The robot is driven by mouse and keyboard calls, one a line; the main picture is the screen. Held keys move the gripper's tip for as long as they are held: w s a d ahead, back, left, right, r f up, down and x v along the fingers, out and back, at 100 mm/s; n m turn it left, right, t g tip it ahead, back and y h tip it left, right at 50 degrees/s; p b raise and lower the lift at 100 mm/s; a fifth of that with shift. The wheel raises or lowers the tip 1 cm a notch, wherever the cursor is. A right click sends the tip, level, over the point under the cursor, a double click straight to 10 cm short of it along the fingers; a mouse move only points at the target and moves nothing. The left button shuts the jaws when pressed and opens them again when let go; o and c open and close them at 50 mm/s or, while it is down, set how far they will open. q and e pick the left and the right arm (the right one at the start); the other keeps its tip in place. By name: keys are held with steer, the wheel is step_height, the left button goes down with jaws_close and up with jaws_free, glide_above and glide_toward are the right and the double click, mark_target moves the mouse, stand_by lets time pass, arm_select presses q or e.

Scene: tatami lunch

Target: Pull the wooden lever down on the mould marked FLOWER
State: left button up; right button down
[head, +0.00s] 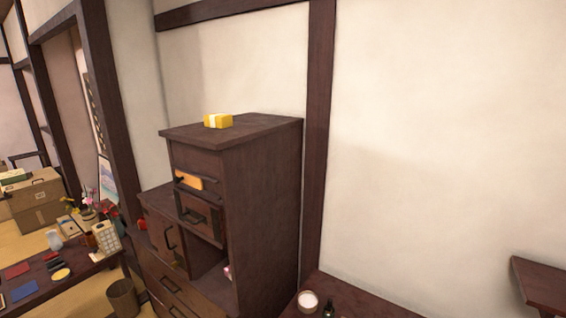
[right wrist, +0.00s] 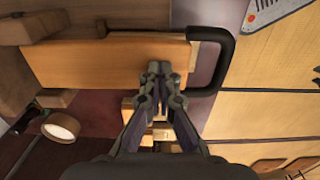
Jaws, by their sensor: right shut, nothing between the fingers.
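My right gripper (right wrist: 160,70) shows in the right wrist view with its fingertips together and nothing between them. The fingertips lie over a light wooden panel (right wrist: 95,62); I cannot tell whether they touch it. A dark curved handle (right wrist: 226,62) is at the panel's right end, to the right of the fingers. Smaller pale wooden pieces show behind the fingers, partly hidden by them. I cannot make out a mould marked FLOWER or its lever in either view. No gripper shows in the head view.
The head view shows a dark cabinet (head: 262,190) with a yellow box (head: 218,121) on top, a low table (head: 40,290) at left and a wall shelf (head: 541,285) at right. A round pale-topped container (right wrist: 61,127) is at lower left in the wrist view.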

step_height(320, 180, up, 4)
steer(key=p, duration=0.4)
steer(key=shift+w+d+r, duration=0.1)
steer(key=shift+r, duration=1.2)
